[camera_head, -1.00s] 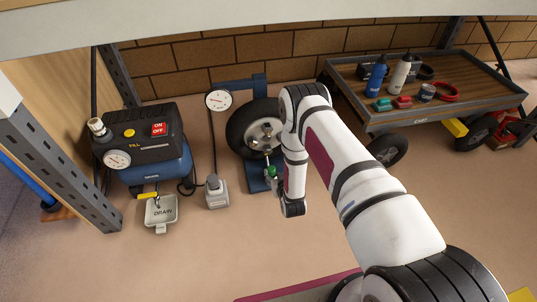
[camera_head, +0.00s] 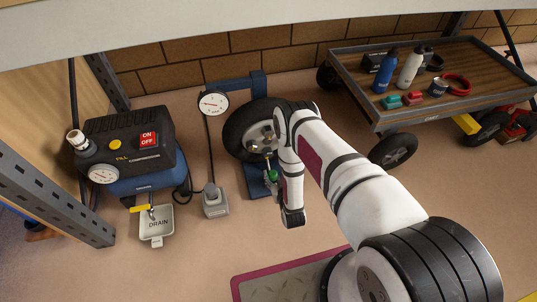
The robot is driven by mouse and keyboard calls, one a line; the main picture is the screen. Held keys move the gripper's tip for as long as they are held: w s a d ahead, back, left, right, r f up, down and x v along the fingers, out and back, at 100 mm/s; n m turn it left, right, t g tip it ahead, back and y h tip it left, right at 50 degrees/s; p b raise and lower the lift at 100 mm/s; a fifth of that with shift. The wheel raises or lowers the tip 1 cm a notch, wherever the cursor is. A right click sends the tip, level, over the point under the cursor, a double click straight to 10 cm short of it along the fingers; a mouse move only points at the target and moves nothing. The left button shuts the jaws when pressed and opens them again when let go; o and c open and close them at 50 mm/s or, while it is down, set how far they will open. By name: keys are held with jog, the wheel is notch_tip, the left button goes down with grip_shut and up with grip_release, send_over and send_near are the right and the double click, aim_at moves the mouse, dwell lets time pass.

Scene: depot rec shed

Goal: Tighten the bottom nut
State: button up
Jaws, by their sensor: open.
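A wheel (camera_head: 236,132) with a black tyre and a pale hub (camera_head: 258,137) stands on a blue stand (camera_head: 254,181) in the middle of the view. Small nuts show on the hub, but the bottom nut is hard to make out behind my gripper. My gripper (camera_head: 267,160) is small in the picture, in front of the lower hub, with its jaws open. Whether it touches a nut cannot be told. A small green piece (camera_head: 272,176) shows beside my gripper. My arm hides the wheel's right side.
A blue and black compressor (camera_head: 130,150) stands left, with a drain tray (camera_head: 156,224) before it. A gauge (camera_head: 213,103) and a grey box (camera_head: 215,201) stand between it and the wheel. A cart (camera_head: 455,95) carrying bottles is at right. Floor in front is partly clear.

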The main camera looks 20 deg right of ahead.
aim_at(269, 157)
jog(key=b+x, duration=0.6)
jog(key=x, duration=0.7)
jog(key=shift+w+f, duration=0.1)
jog(key=c, duration=1.2)
